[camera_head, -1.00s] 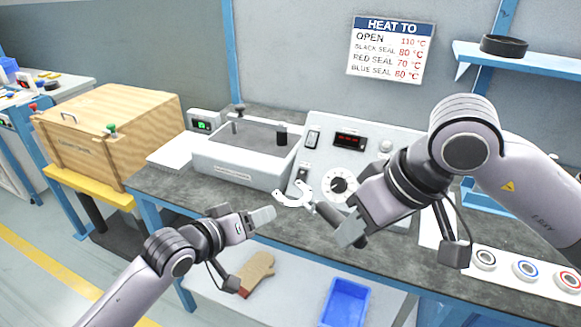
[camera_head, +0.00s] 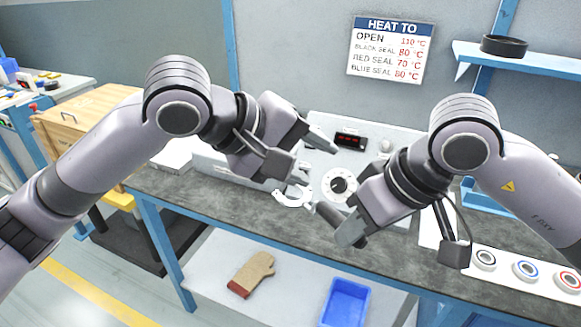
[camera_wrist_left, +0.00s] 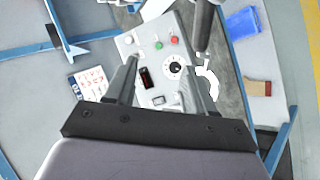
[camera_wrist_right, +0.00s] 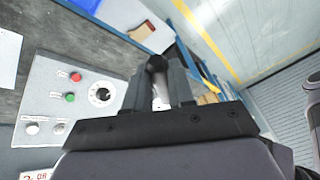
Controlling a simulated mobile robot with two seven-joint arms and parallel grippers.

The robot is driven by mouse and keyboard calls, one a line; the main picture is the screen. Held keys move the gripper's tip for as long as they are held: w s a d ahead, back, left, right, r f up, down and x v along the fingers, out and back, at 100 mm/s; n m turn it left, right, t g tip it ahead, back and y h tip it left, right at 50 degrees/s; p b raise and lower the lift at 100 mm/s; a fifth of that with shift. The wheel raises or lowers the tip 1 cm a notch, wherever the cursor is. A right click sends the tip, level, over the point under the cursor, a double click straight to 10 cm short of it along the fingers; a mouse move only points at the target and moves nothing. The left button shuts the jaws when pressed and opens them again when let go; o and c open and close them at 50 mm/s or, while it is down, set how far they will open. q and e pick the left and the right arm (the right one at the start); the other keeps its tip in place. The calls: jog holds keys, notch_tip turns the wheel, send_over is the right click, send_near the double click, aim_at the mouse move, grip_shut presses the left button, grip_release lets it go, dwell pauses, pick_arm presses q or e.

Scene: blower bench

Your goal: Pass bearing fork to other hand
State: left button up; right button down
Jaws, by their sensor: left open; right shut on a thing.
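The bearing fork has a white forked head (camera_head: 292,198) and a dark handle (camera_head: 328,214). My right gripper (camera_head: 349,232) is shut on the handle and holds the fork above the bench, head pointing left. The dark handle end shows between its fingers in the right wrist view (camera_wrist_right: 156,64). My left gripper (camera_head: 314,162) is open and empty, just above and behind the fork head. In the left wrist view, the white head (camera_wrist_left: 209,78) lies just outside the right-hand finger, not between the fingers; I cannot tell whether they touch.
The control panel (camera_head: 392,147) with its dial stands behind the grippers. My left arm partly hides the blower unit (camera_head: 215,165) and wooden crate (camera_head: 75,125). Several ringed parts (camera_head: 525,269) lie on a white strip at right.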

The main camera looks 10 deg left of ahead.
aim_at(329, 209)
pick_arm(q)
jog(key=s+a+r+n+g+y, duration=0.1)
jog(key=s+r+n+g+y, duration=0.15)
jog(key=s, duration=0.35)
jog(key=shift+t+y, duration=0.25)
jog(key=shift+t, duration=0.2)
jog(key=x, duration=1.2)
jog(key=shift+w+a+f, duration=0.15)
jog(key=shift+f, duration=0.05)
grip_shut()
pick_arm(e)
jog(key=c, duration=0.9)
grip_release()
jog(key=shift+r, duration=0.15)
